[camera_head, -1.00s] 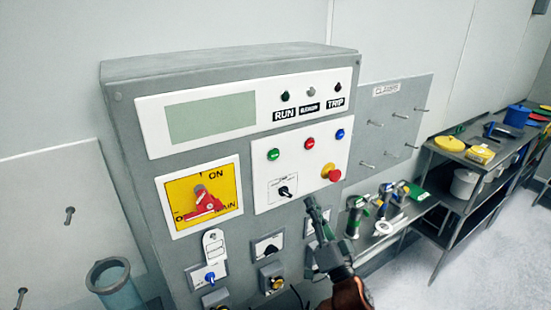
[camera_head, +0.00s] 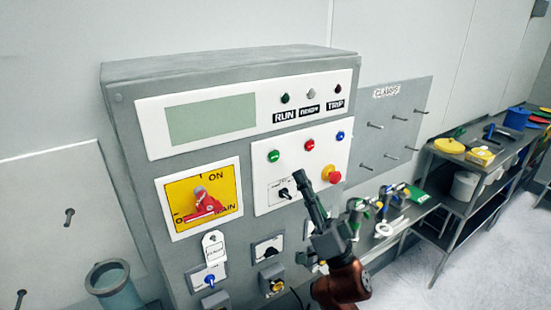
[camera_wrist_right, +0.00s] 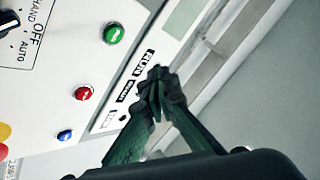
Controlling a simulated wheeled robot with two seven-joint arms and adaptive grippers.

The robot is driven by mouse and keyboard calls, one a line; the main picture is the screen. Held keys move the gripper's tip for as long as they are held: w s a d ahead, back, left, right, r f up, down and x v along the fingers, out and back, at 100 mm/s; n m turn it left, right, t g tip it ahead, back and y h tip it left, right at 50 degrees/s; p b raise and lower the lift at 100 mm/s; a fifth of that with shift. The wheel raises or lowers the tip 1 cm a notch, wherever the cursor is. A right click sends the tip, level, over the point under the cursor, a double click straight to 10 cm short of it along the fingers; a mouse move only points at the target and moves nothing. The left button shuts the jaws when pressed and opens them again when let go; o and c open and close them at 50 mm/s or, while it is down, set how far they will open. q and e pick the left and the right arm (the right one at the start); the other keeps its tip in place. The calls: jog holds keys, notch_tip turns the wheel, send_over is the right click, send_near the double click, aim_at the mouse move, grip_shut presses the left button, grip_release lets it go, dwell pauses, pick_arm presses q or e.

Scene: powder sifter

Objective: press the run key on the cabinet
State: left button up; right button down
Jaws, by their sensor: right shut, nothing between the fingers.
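The grey cabinet (camera_head: 225,65) stands in the middle of the head view. On its white button panel are a green button (camera_head: 273,156), a red button (camera_head: 309,144) and a blue button (camera_head: 340,135). The green button, likely the run key, also shows in the right wrist view (camera_wrist_right: 113,33). A RUN label (camera_head: 285,115) sits under a dark green lamp above the panel. My right gripper (camera_head: 300,175) is shut and empty, in front of the panel, below and right of the green button in the head view. I cannot see it touching anything. My left gripper is out of view.
A red emergency knob (camera_head: 334,177) and a black selector (camera_head: 285,194) lie close to the right gripper in the picture. A yellow main switch (camera_head: 215,182) with a red handle is at left. A pegboard (camera_head: 395,115) and shelves (camera_head: 470,160) stand at right.

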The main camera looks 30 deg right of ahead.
aim_at(274, 156)
jog(key=shift+w+a+b, duration=0.15)
jog(key=shift+w+b, duration=0.2)
jog(key=shift+w, duration=1.55)
jog(key=shift+w+a+b, duration=0.15)
jog(key=shift+w+b, duration=0.2)
jog(key=shift+w, duration=1.55)
jog(key=shift+w+a, duration=0.1)
jog(key=shift+w, duration=0.3)
jog(key=shift+w, duration=0.45)
jog(key=shift+s, duration=0.1)
jog(key=shift+s+p, duration=0.4)
jog(key=shift+s, duration=0.35)
